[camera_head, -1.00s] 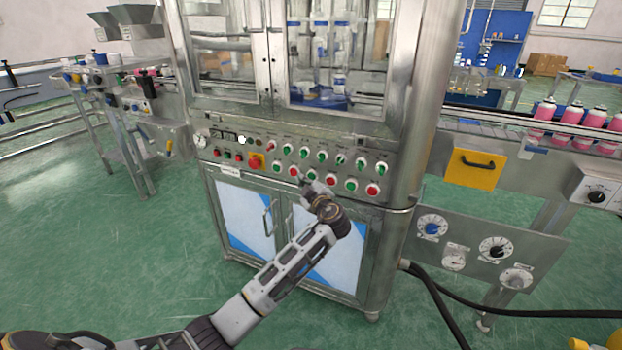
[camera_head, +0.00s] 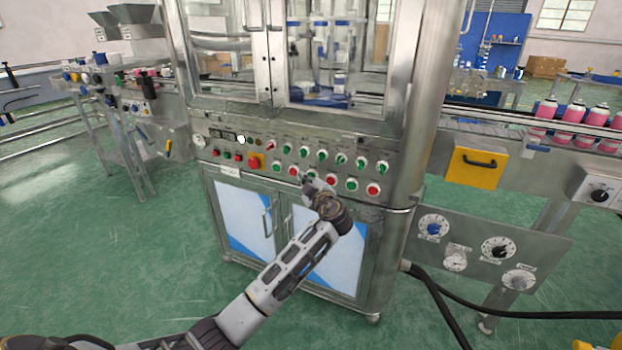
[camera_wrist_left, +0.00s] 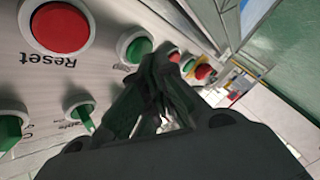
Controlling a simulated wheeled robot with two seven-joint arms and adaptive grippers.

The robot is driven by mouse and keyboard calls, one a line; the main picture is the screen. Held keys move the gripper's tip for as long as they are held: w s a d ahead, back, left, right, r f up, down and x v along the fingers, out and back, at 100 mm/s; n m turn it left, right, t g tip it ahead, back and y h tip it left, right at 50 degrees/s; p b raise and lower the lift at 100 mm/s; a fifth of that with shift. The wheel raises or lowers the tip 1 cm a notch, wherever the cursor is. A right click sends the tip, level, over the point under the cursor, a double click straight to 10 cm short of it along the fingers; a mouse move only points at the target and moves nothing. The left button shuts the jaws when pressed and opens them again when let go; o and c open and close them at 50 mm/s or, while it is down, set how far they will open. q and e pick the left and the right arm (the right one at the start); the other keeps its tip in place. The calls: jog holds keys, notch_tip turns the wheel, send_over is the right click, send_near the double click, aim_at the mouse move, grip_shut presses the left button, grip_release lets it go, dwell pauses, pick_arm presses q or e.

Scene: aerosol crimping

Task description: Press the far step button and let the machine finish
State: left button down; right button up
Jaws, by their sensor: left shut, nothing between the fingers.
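The steel machine's front panel (camera_head: 228,158) carries rows of green and red buttons and switches. My left gripper (camera_head: 305,181) is shut and empty, with its tips at the lower button row. In the left wrist view, the shut fingers (camera_wrist_left: 152,72) are close to a green button (camera_wrist_left: 137,46), between the red Reset button (camera_wrist_left: 60,27) and a smaller red button (camera_wrist_left: 174,57). The fingers partly cover the green button; I cannot tell whether they touch it. No step label is readable. My right gripper is not in view.
A glass-doored cabinet (camera_head: 330,60) stands above the panel. A conveyor with pink cans (camera_head: 573,113) and a yellow box (camera_head: 478,167) is at the right. A dial panel (camera_head: 470,250) and black hoses (camera_head: 440,300) are at lower right. Green floor is open at left.

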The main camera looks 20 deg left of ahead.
pick_arm(q)
jog(key=shift+w+b, duration=0.4)
jog(key=shift+b, duration=0.15)
dwell(1.0)
jog(key=shift+s, duration=0.15)
dwell(0.3)
jog(key=shift+s, duration=0.65)
jog(key=shift+s, duration=0.2)
jog(key=s, duration=0.4)
jog(key=shift+s+a+b, duration=0.1)
jog(key=shift+s+b, duration=0.2)
jog(key=shift+b, duration=0.1)
jog(key=shift+f, duration=0.15)
dwell(0.9)
